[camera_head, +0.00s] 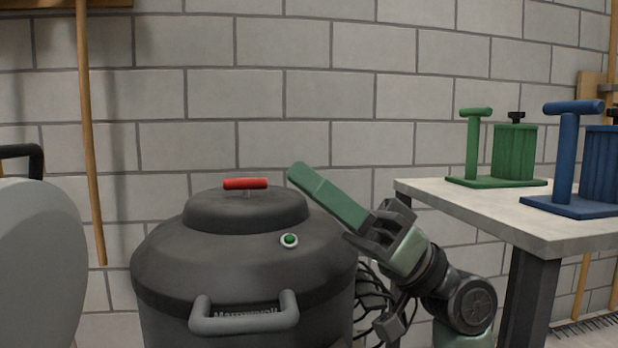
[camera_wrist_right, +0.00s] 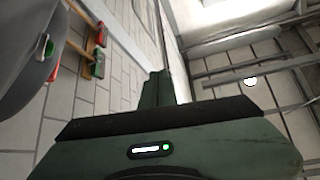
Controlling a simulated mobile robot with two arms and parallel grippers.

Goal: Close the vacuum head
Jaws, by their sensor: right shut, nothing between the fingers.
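The dark grey vacuum (camera_head: 235,260) stands in the lower middle of the head view. Its domed head (camera_head: 245,212) has a red handle (camera_head: 246,183) on top and a green round button (camera_head: 289,240) on its right slope. A grey bar handle (camera_head: 245,318) is on the front. My right gripper (camera_head: 300,178) is shut and empty, its green fingers pointing up and left above the right side of the head, apparently apart from it. In the right wrist view, the fingers (camera_wrist_right: 163,88) show beyond the palm, and a grey part of the vacuum (camera_wrist_right: 30,40) shows at left. My left gripper is out of view.
A pale table (camera_head: 480,208) at right carries a green press-like device (camera_head: 513,150) and a blue one (camera_head: 575,160). A grey rounded object (camera_head: 40,265) stands at left. A wooden pole (camera_head: 90,140) leans on the block wall behind.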

